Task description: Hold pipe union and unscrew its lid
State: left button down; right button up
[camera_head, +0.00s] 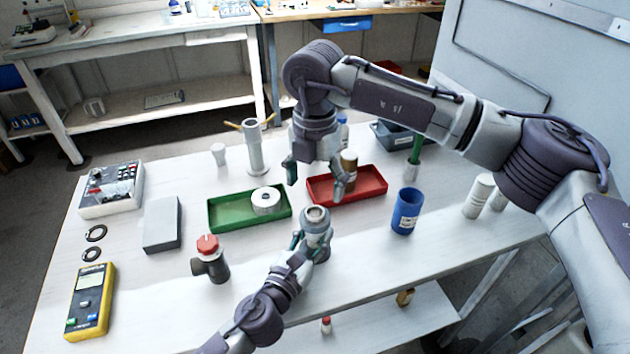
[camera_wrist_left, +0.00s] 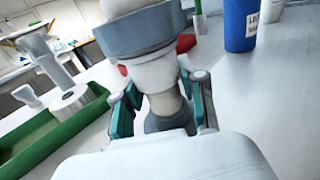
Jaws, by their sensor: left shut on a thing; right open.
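The pipe union (camera_head: 316,217) stands upright at the front middle of the table, a pale body with a wider grey collar and a round opening on top. It fills the upper middle of the left wrist view (camera_wrist_left: 148,32). My left gripper (camera_head: 312,243) is shut around its lower body, with a teal-padded finger on each side in the wrist view (camera_wrist_left: 162,105). My right gripper (camera_head: 315,178) is open and empty, pointing down above and behind the union, apart from it. I cannot tell a separate lid from the collar.
A green tray (camera_head: 223,221) holding a white ring (camera_head: 265,199) lies to the left. A red tray (camera_head: 372,194) lies behind, and a blue cup (camera_head: 406,211) stands right. A red-capped pipe piece (camera_head: 211,266) stands front left.

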aim_at(316, 211)
jog(key=shift+f, duration=3.95)
jog(key=c, duration=1.2)
jog(key=n, duration=0.2)
jog(key=shift+n, duration=0.4)
jog(key=n, duration=0.4)
jog(key=shift+n, duration=0.3)
jog(key=n, duration=1.4)
jog(key=shift+r, duration=0.1)
jog(key=n, duration=0.8)
